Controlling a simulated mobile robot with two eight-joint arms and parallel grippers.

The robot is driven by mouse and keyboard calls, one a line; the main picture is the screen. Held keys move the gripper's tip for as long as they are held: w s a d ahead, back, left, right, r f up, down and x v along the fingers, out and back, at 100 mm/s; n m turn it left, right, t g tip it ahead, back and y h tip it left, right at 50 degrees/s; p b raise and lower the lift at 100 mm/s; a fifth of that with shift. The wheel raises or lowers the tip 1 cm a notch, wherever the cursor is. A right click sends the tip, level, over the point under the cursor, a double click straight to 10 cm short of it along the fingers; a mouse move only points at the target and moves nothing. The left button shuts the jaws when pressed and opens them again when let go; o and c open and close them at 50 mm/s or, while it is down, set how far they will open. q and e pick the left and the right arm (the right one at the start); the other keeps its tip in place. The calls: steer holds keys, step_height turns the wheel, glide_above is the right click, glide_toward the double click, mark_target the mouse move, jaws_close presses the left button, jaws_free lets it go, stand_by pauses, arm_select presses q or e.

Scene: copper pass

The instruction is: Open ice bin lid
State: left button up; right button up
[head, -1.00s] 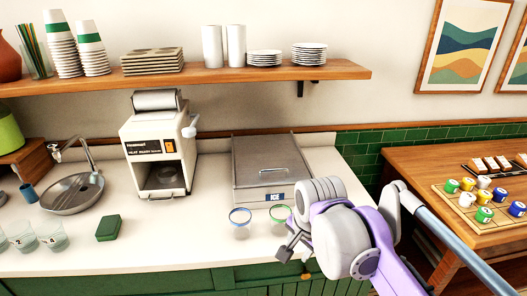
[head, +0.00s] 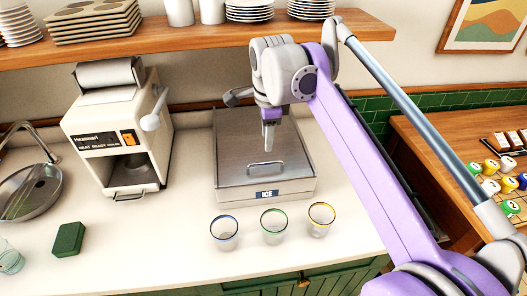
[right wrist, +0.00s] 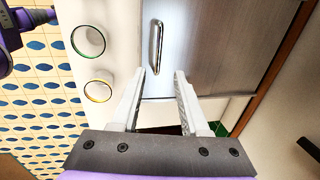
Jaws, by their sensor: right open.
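The steel ice bin (head: 217,187) stands on the white counter with an ICE label on its front. Its flat lid (head: 235,140) is closed and has a bar handle (head: 266,168) near the front edge. My right gripper (head: 268,146) is above the lid, pointing down, just behind the handle in the picture. In the right wrist view my right gripper (right wrist: 165,74) has its fingers apart with nothing between them. The handle (right wrist: 157,45) appears just beyond the fingertips, towards the left finger. I cannot tell any contact. My left gripper is not in view.
Three glasses with blue (head: 224,232), green (head: 273,226) and yellow (head: 320,218) rims stand in front of the bin. A cream machine (head: 110,140) is to the left. A wooden shelf (head: 200,36) with dishes hangs above. A green sponge (head: 69,239) lies on the counter.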

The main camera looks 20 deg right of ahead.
mark_target(266, 165)
steer(key=f, duration=0.3)
steer(key=w+f, duration=0.1)
steer(key=f, duration=0.5)
steer(key=shift+w+d+f+b, duration=0.2)
steer(key=shift+w+f+b, duration=0.1)
steer(key=shift+f+b, duration=0.05)
jaws_close()
stand_by(0.9)
